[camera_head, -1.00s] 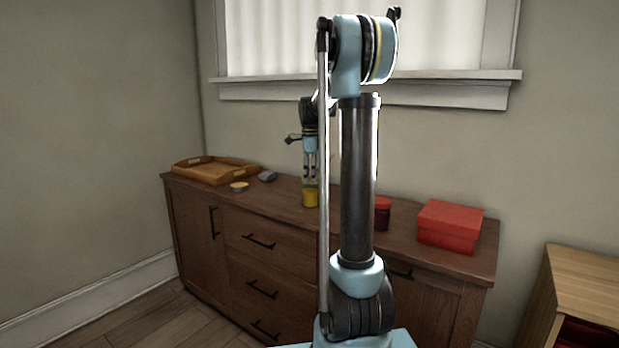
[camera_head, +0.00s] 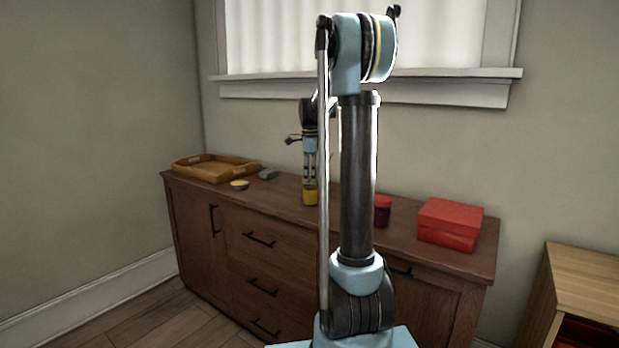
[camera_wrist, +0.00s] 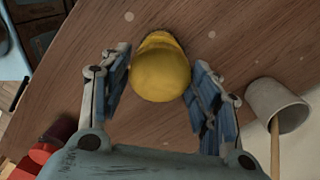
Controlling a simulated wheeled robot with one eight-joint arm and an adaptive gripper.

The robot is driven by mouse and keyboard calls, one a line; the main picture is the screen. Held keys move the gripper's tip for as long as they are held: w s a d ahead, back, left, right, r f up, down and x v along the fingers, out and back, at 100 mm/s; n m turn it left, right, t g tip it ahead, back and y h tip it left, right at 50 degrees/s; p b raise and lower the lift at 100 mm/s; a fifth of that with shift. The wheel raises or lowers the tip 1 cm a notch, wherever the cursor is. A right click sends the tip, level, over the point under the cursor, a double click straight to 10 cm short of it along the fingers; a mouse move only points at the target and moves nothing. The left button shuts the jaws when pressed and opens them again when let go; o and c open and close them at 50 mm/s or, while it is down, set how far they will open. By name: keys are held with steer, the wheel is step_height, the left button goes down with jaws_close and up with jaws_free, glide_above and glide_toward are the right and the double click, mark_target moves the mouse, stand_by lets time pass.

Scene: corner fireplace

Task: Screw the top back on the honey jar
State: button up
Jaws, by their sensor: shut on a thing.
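The honey jar (camera_head: 309,197) stands upright on the sideboard as a small yellow shape below my gripper. In the wrist view, its rounded yellow top (camera_wrist: 160,76) lies between my two fingers, with a slightly offset yellow part showing behind it. My gripper (camera_wrist: 161,92) points down and is shut on this yellow top. The seam between top and jar is too small to make out, so I cannot tell how they fit. My gripper also shows in the head view (camera_head: 310,184), partly hidden by my own arm.
On the wooden sideboard (camera_head: 282,200) are a wooden tray (camera_head: 215,170), a small yellow-topped round item (camera_head: 239,185), a dark grey item (camera_head: 268,174), a red jar (camera_head: 382,212) and a red box (camera_head: 449,222).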

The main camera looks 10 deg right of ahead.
steer(key=shift+f, duration=0.45)
stand_by(1.0)
steer(key=shift+m, duration=1.5)
steer(key=m, duration=0.3)
steer(key=shift+m, duration=1.5)
